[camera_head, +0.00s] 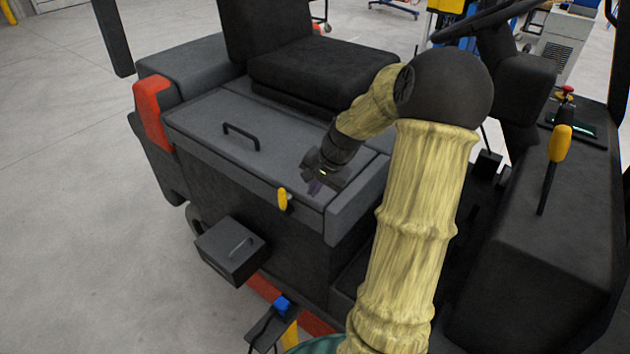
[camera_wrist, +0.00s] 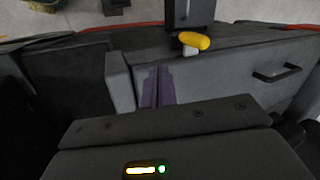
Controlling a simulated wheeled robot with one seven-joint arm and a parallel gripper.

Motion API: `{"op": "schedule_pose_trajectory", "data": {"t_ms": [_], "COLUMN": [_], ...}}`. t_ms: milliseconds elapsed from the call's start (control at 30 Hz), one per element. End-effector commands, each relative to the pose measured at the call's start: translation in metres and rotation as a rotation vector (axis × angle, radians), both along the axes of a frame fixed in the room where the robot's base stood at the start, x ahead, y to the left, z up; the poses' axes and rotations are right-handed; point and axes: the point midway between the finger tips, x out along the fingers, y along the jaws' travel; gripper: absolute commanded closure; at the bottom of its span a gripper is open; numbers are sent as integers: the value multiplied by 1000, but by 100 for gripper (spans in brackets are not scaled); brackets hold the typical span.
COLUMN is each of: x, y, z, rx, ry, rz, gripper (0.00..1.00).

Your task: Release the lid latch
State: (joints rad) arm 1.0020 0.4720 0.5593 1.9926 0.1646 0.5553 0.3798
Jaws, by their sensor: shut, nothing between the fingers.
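The lid latch (camera_head: 283,198) is a yellow knob on a pale stem at the front edge of the dark grey lid (camera_head: 200,115). The latch also shows near the top of the wrist view (camera_wrist: 194,41). The lid lies flat on the machine's body and carries a black bar handle (camera_head: 241,136), which also shows in the wrist view (camera_wrist: 276,73). My gripper (camera_head: 315,187) is above the lid's right part, to the right of the latch and apart from it. Its purple fingers (camera_wrist: 157,86) are together and hold nothing.
A black seat (camera_head: 315,72) stands behind the lid. A small black box with a handle (camera_head: 230,250) sticks out below the front edge. A console with a yellow lever (camera_head: 560,143) stands at the right. The floor at left is clear.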

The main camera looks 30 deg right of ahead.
Motion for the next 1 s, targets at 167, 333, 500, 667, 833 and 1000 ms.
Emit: {"op": "schedule_pose_trajectory", "data": {"t_ms": [167, 333, 500, 667, 833, 1000], "x": [9, 18, 38, 51, 54, 54], "y": [8, 14, 25, 32, 34, 34], "z": [-28, -52, -53, -55, -56, -56], "rx": [4, 3, 0, 0, 0, 0], "ry": [4, 3, 0, 0, 0, 0], "rz": [5, 6, 8, 4, 2, 2], "gripper": [100, 100, 100, 100, 100, 100]}}
